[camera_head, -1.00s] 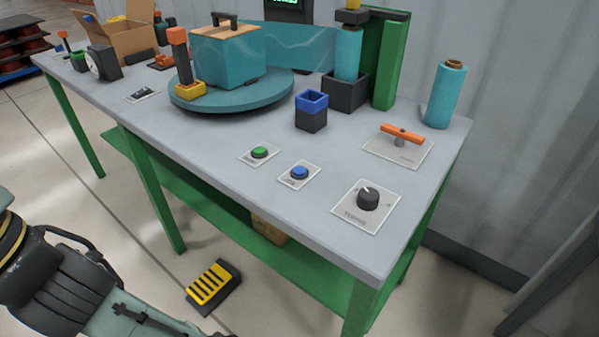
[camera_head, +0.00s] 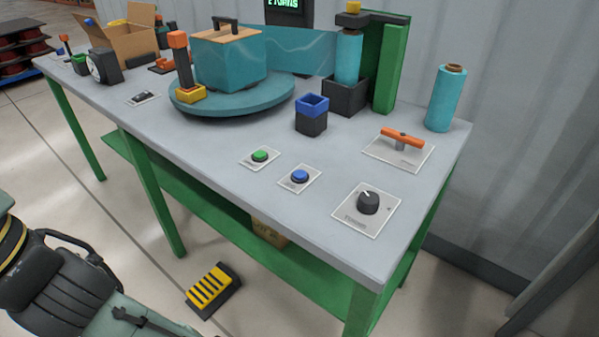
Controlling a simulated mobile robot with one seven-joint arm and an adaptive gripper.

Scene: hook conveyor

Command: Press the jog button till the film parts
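Two push buttons sit on white plates on the grey table (camera_head: 245,200): a green button (camera_head: 260,156) and a blue button (camera_head: 300,176). Their labels are too small to read, so I cannot tell which is the jog button. Teal film (camera_head: 300,50) stretches unbroken between the wrapped box (camera_head: 229,62) on the round turntable (camera_head: 232,103) and the upright film roll (camera_head: 349,58) by the green mast (camera_head: 389,68). Nothing touches either button. My gripper is not in view; parts of my own body show at lower left.
A black knob (camera_head: 368,203) and an orange-handled lever (camera_head: 402,137) lie right of the buttons. A blue-black open holder (camera_head: 312,114) stands behind them. A spare teal roll (camera_head: 446,98) stands far right. A yellow-striped pedal (camera_head: 213,289) is on the floor. The front tabletop is clear.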

